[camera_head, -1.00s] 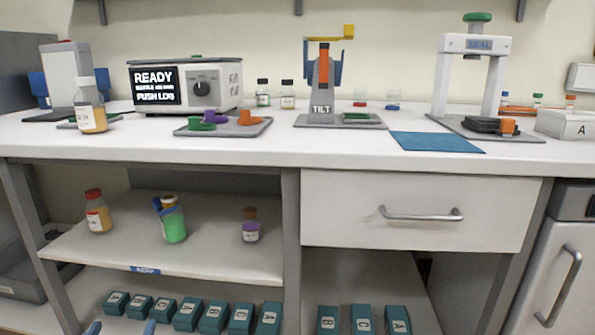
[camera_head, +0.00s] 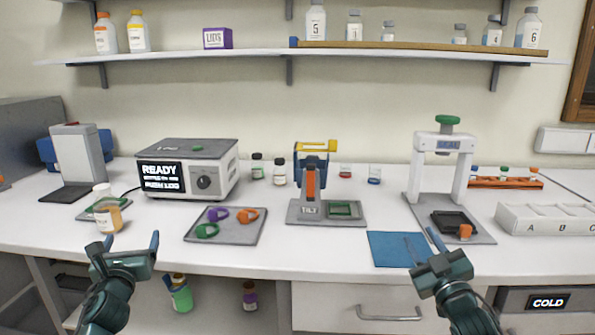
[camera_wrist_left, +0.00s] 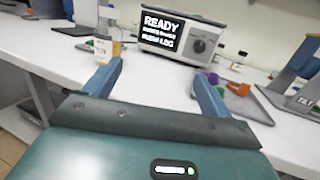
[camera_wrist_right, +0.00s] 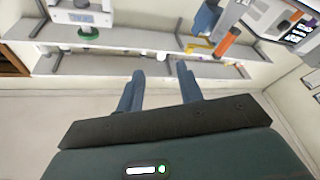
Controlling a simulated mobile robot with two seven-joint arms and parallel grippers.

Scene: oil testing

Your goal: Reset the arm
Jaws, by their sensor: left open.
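My left gripper (camera_head: 130,243) is raised in front of the bench at the left. My right gripper (camera_head: 422,243) is raised in front of the blue mat (camera_head: 389,249). Its fingers are apart with nothing between them, as the right wrist view (camera_wrist_right: 160,72) also shows. Both grippers appear clear of the objects on the bench.
The bench holds a bottle with amber contents (camera_head: 109,217), a READY machine (camera_head: 188,166), a tray of coloured clips (camera_head: 226,228), a TILT stand (camera_head: 311,185), a SEAL press (camera_head: 443,160) and a white A B C box (camera_head: 545,219). A bottle shelf (camera_head: 270,57) hangs above.

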